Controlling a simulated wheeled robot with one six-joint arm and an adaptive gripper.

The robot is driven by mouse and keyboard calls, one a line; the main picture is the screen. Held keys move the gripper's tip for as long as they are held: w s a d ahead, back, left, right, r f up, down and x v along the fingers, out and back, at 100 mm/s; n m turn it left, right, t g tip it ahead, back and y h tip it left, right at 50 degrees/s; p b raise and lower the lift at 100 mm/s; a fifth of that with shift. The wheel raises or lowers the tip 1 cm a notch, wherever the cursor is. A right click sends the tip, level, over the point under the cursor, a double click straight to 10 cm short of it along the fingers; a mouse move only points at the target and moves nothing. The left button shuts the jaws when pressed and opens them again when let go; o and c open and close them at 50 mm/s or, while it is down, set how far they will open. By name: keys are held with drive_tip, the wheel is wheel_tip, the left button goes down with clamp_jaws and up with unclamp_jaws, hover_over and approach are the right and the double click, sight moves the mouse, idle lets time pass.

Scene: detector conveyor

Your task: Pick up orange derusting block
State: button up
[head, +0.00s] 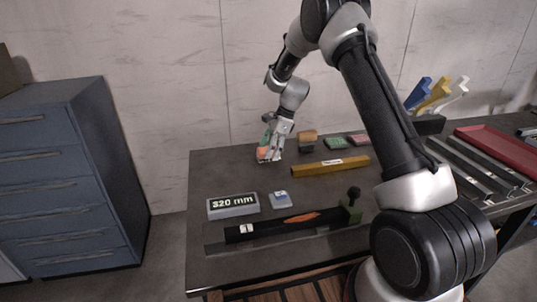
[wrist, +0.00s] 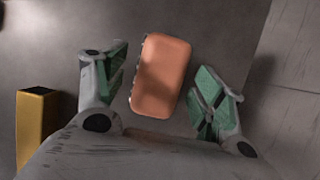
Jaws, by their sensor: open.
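The orange derusting block (wrist: 160,76) lies on the dark table top, between the two green-padded fingers of my gripper (wrist: 164,88) in the wrist view. A narrow gap shows on its left side, and the right finger is close to its lower right side; I cannot tell whether it touches. In the head view my gripper (head: 270,151) points down at the table's back left, and a little of the orange block (head: 262,154) shows beside the fingers. My gripper is open.
A tan block (head: 308,137), a green block (head: 334,143) and a yellow bar (head: 331,167) lie to the right. A 320 mm display (head: 233,206), a small blue box (head: 280,198) and a black tool (head: 290,224) are nearer. A blue drawer cabinet (head: 70,180) stands left.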

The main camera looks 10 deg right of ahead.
drive_tip(key=c, duration=1.2)
drive_tip(key=shift+r, duration=0.15)
wheel_tip(320, 180, up, 10)
drive_tip(key=shift+f, duration=0.1)
